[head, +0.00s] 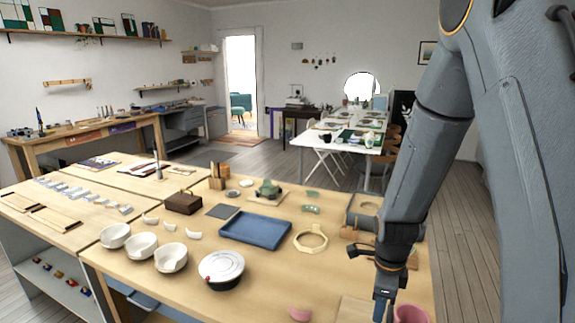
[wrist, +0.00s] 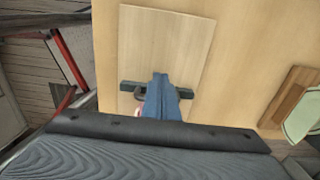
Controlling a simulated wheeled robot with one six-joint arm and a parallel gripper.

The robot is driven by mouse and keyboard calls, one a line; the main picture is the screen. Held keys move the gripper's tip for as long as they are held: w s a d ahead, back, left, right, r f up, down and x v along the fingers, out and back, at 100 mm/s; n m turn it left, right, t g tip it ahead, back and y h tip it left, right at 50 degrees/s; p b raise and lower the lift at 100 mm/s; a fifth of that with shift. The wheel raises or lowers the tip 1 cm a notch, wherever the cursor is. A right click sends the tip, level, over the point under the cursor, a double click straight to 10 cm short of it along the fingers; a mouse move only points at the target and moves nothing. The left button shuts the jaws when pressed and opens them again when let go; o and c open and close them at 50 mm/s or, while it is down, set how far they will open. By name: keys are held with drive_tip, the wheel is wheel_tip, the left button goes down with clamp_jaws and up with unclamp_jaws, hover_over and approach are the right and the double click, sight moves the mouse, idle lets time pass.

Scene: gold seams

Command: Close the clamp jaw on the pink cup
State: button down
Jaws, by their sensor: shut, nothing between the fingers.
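The pink cup (head: 411,314) stands at the bottom edge of the head view, just right of my gripper (head: 382,300), and is partly cut off. In the wrist view my gripper (wrist: 161,78) has its blue fingers together with nothing between them, over a pale wooden board (wrist: 185,40). A dark bar (wrist: 130,87), which looks like part of the clamp, lies across the board, behind the fingers. A small pink patch, perhaps the cup, shows left of the fingers. My fingers hide the middle of the bar; I cannot tell whether they touch it or how the jaw stands.
A pink piece (head: 300,313) lies left of my gripper. A brown block (wrist: 290,97) lies right in the wrist view. The table edge is close on the left there.

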wheel_tip(320, 180, up, 9)
drive_tip(key=p, duration=0.6)
drive_tip(key=shift+f+p, duration=0.15)
drive_tip(key=shift+p, duration=0.2)
idle(0.3)
drive_tip(key=s+a+r+n+b, duration=0.1)
drive_tip(key=s+n+b, duration=0.2)
drive_tip(key=n, duration=0.8)
drive_tip(key=s+a+r+n+t+b, duration=0.1)
drive_tip(key=s+n+b, duration=0.3)
drive_tip(key=n, duration=0.7)
drive_tip(key=s+a+r, duration=0.1)
drive_tip(key=s, duration=0.1)
drive_tip(key=shift+s+a, duration=0.15)
drive_tip(key=shift+s, duration=0.25)
